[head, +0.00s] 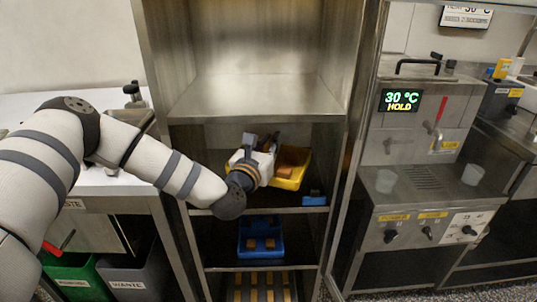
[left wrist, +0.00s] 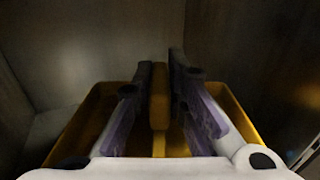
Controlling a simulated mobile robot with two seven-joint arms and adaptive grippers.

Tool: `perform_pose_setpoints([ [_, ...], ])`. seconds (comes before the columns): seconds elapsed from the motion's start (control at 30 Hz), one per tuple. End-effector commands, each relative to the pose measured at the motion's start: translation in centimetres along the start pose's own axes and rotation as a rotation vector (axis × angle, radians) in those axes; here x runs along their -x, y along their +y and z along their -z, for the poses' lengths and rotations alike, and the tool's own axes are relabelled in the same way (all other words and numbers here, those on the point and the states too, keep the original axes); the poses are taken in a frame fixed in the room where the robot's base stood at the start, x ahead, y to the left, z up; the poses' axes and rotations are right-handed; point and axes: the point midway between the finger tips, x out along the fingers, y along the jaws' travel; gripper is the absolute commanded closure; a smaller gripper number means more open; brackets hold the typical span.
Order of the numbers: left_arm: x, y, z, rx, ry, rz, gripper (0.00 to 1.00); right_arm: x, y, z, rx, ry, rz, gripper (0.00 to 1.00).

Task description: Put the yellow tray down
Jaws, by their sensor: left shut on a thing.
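The yellow tray (head: 298,182) is in the middle compartment of the metal rack, with brown contents in it. My left gripper (head: 270,148) reaches in from the left and covers the tray's left part. In the left wrist view the fingers (left wrist: 160,98) are shut on an upright yellow part of the tray, and the tray's rim (left wrist: 243,120) shows on both sides. The tray is close above the shelf board or on it; I cannot tell if it touches. My right gripper is in neither view.
A blue tray (head: 260,254) with brown pieces stands one shelf lower. A small blue object (head: 314,200) lies at the middle shelf's front right edge. The upper shelf (head: 258,97) is empty. The rack's right post (head: 345,180) stands beside the machine (head: 408,150).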

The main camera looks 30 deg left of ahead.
Motion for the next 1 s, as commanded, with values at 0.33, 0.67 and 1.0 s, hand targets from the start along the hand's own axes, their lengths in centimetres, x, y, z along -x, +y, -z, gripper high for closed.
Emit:
perform_pose_setpoints([
  [0.33, -5.6, 2.2, 1.3, -0.001, 0.002, 0.002, 1.00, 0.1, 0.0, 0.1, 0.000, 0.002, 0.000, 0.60],
  [0.67, -5.5, 2.2, 6.4, -0.001, 0.000, 0.002, 1.00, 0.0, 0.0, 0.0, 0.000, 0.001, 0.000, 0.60],
  [1.0, -6.0, 2.4, 7.0, 0.001, -0.003, 0.001, 1.00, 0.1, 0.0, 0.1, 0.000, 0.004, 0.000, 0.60],
])
